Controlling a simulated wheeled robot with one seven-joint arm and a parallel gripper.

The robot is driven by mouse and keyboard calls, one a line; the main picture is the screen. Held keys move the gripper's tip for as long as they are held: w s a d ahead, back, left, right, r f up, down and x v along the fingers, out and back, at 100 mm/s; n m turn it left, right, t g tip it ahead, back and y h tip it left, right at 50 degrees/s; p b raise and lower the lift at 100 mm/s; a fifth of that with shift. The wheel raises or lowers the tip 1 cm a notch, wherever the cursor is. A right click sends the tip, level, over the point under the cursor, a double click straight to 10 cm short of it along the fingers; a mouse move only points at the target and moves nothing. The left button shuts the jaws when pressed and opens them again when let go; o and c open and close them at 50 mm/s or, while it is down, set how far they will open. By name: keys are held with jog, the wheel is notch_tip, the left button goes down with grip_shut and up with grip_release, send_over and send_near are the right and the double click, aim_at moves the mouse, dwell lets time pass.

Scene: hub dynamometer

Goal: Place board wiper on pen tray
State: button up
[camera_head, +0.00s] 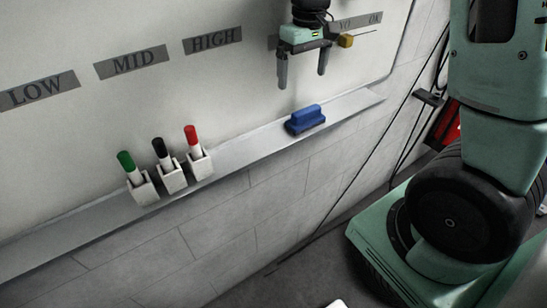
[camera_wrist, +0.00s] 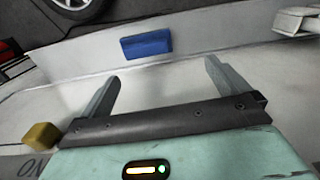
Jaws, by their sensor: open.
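The board wiper (camera_head: 305,119) is a blue block lying on the grey pen tray (camera_head: 245,150), a long narrow ledge along the foot of the whiteboard. My gripper (camera_head: 302,80) hangs above the wiper, close to the board, with its fingers apart and nothing between them. In the wrist view the wiper (camera_wrist: 146,44) lies on the ledge beyond the fingertips of my gripper (camera_wrist: 162,70), apart from them.
Three white holders with a green marker (camera_head: 128,166), a black marker (camera_head: 163,154) and a red marker (camera_head: 194,141) stand on the tray left of the wiper. A yellow block (camera_head: 346,41) is at the board, right of my gripper. The tray between the red marker and wiper is clear.

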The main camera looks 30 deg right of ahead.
jog(key=s+a+n, duration=0.2)
jog(key=s+a, duration=0.3)
jog(key=a, duration=0.7)
jog(key=s+a+n, duration=0.2)
jog(key=s+a, duration=0.4)
jog(key=s, duration=0.3)
jog(key=s+a+f+n, duration=0.1)
jog(key=s+a+n, duration=0.2)
jog(key=s+a, duration=0.3)
jog(key=s, duration=0.4)
jog(key=shift+a+f, duration=0.25)
jog(key=shift+a, duration=0.1)
jog(key=shift+f, duration=0.1)
